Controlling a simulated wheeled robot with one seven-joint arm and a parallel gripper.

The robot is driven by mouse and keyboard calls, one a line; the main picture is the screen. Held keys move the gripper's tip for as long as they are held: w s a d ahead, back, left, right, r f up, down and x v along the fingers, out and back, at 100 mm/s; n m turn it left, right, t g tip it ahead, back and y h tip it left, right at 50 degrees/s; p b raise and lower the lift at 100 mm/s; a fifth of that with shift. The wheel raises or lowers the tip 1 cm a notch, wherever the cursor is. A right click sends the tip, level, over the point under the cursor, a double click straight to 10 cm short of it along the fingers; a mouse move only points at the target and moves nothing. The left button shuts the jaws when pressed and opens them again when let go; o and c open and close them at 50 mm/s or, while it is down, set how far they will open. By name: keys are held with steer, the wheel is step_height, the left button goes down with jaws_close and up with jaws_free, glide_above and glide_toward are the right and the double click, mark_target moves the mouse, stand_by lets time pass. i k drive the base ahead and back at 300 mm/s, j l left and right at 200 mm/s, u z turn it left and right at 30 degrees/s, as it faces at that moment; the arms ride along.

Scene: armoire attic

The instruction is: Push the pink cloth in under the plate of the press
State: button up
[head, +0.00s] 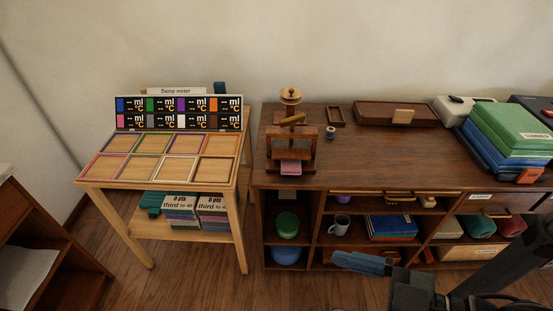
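The wooden press (292,143) stands upright on the left part of the dark cabinet top, with a knob on its screw and a slanted handle. The small folded pink cloth (291,168) lies low at the front of the press, between its uprights. Its front part shows; how far its back reaches under the plate I cannot tell. My gripper (350,262) shows as a long blue end at the bottom, in front of the cabinet shelves and well apart from the press and cloth. Whether its fingers are open or shut does not show.
A small spool (331,132), an open box (335,115) and a long wooden tray (396,114) lie right of the press. Stacked folders (510,132) stand far right. A light wooden table (160,165) stands left across a narrow gap.

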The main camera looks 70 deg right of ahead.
mark_target(289, 167)
steer(key=z, duration=0.65)
steer(key=i+j+z, duration=0.2)
steer(key=j+z, duration=0.25)
steer(key=i+j+z, duration=0.1)
steer(key=j+z, duration=0.35)
steer(key=i+j+z, duration=0.1)
steer(key=j+z, duration=0.25)
steer(key=z, duration=0.15)
steer(key=j+z, duration=0.1)
steer(key=j, duration=0.55)
steer(key=j+z, duration=0.1)
steer(key=j, duration=0.55)
steer(key=k+j, duration=0.1)
steer(key=j, duration=0.55)
steer(key=k+j+z, duration=0.15)
steer(key=j, duration=0.5)
steer(key=i+j, duration=0.1)
steer(key=j, duration=0.2)
steer(key=i, duration=0.45)
